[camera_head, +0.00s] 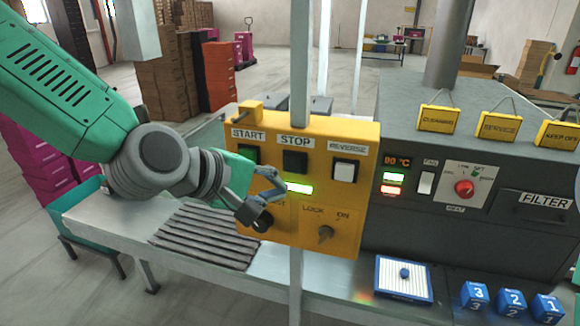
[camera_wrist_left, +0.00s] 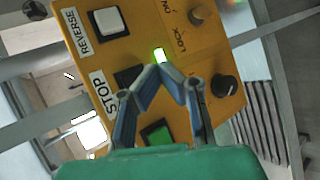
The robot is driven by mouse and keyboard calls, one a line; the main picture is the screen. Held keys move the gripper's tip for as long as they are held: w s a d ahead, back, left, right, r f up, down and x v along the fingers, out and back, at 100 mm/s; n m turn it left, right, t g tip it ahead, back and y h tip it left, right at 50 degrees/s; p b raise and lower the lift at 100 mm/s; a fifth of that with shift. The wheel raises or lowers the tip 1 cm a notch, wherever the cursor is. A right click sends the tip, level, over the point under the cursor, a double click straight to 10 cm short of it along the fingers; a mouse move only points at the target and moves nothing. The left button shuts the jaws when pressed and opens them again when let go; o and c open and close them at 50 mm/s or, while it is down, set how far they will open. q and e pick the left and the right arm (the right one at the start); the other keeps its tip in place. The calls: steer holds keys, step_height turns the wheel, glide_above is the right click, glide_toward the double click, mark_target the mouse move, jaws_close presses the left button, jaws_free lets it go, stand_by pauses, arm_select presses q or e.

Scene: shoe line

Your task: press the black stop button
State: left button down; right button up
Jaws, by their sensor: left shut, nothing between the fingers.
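The yellow control box (camera_head: 316,232) stands upright on the line and carries the black stop button (camera_head: 295,161) under a STOP label. My left gripper (camera_head: 276,186) is in front of the box, lower than the stop button and near the lit green indicator (camera_head: 299,188). In the left wrist view the gripper (camera_wrist_left: 168,72) is shut and empty, its fingertips close to the indicator (camera_wrist_left: 159,54). The stop button (camera_wrist_left: 127,75) shows there beside the fingers, partly hidden by one. I cannot tell whether the fingertips touch the box. My right gripper is not in view.
The white reverse button (camera_head: 345,171) is right of stop; the green start button (camera_wrist_left: 157,132) is on the other side. A lock knob (camera_head: 325,233) and a black knob (camera_wrist_left: 224,85) sit lower. A metal post (camera_head: 301,70) stands by the box. Blue numbered blocks (camera_head: 512,302) lie at right.

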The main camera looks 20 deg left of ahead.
mark_target(289, 173)
arm_select(q)
steer(key=w, duration=0.2)
steer(key=w+d, duration=0.1)
steer(key=w, duration=0.1)
steer(key=shift+w, duration=0.15)
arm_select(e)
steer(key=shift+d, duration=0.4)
arm_select(q)
steer(key=shift+a, duration=0.35)
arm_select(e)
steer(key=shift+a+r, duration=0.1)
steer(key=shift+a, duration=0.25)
arm_select(q)
steer(key=shift+d, duration=0.35)
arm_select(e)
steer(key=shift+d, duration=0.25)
arm_select(q)
steer(key=shift+a, duration=0.25)
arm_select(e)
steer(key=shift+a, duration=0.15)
arm_select(q)
steer(key=shift+w+d+r+p, duration=0.1)
steer(key=shift+w+d+p, duration=0.1)
steer(key=shift+w+p, duration=0.15)
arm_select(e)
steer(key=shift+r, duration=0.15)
